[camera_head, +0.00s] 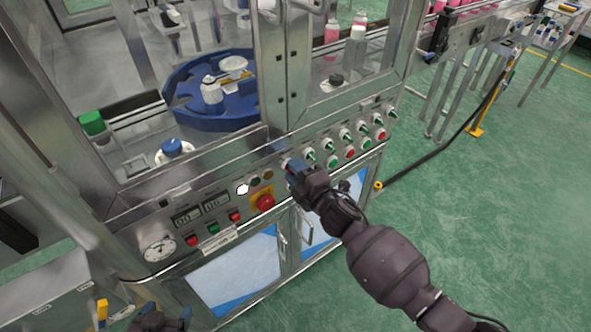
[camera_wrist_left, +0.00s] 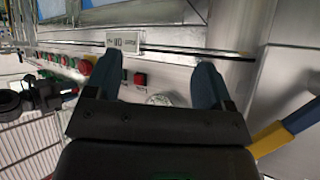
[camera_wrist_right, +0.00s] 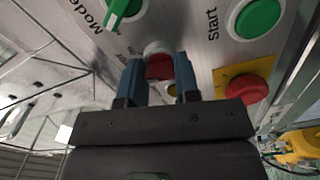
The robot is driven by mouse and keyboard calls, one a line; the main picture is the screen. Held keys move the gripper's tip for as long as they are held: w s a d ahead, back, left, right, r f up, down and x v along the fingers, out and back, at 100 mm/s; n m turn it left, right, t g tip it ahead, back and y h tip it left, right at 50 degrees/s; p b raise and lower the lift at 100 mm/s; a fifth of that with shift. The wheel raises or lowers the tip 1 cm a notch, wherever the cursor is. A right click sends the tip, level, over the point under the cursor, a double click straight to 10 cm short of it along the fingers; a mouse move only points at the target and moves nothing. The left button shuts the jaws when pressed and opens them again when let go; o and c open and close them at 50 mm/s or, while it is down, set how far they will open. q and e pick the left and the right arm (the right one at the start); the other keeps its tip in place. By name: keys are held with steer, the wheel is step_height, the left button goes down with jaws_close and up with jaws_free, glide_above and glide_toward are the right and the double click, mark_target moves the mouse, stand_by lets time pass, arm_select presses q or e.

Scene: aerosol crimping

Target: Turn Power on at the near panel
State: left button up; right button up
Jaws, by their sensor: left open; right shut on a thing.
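The near panel (camera_head: 215,200) runs along the machine's front below the windows. In the right wrist view a red knob with a pale collar, the likely Power switch (camera_wrist_right: 158,67), sits between the fingers of my right gripper (camera_wrist_right: 160,72). That gripper is shut on it; it also shows against the panel in the head view (camera_head: 291,168), where it hides the knob. Lettering beside the knob is too blurred to read surely. My left gripper (camera_wrist_left: 155,78) is open and empty, in front of the panel's gauge end; in the head view it shows at the bottom edge (camera_head: 160,318).
A red emergency stop on yellow (camera_head: 264,201) is close to my right gripper. Green Start (camera_wrist_right: 258,17) and Mode (camera_wrist_right: 122,10) controls are near it too. Several green and red controls continue rightward. A round gauge (camera_head: 159,248) is at the left end.

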arm_select(q)
steer(key=shift+s+a+r+p, duration=0.1)
steer(key=shift+s+r+p, duration=0.1)
steer(key=shift+s+p, duration=0.3)
arm_select(e)
steer(key=shift+m, duration=1.8)
arm_select(q)
steer(key=shift+w+r, duration=0.3)
steer(key=shift+w, duration=0.1)
arm_select(e)
steer(key=o, duration=0.9)
steer(key=shift+d, duration=0.1)
arm_select(q)
steer(key=shift+w+r+p, duration=0.1)
steer(key=shift+r+p, duration=0.35)
steer(key=shift+r, duration=0.15)
arm_select(e)
steer(key=v, duration=1)
steer(key=shift+s+d, duration=0.15)
steer(key=shift+s, duration=0.2)
arm_select(q)
steer(key=shift+w, duration=0.1)
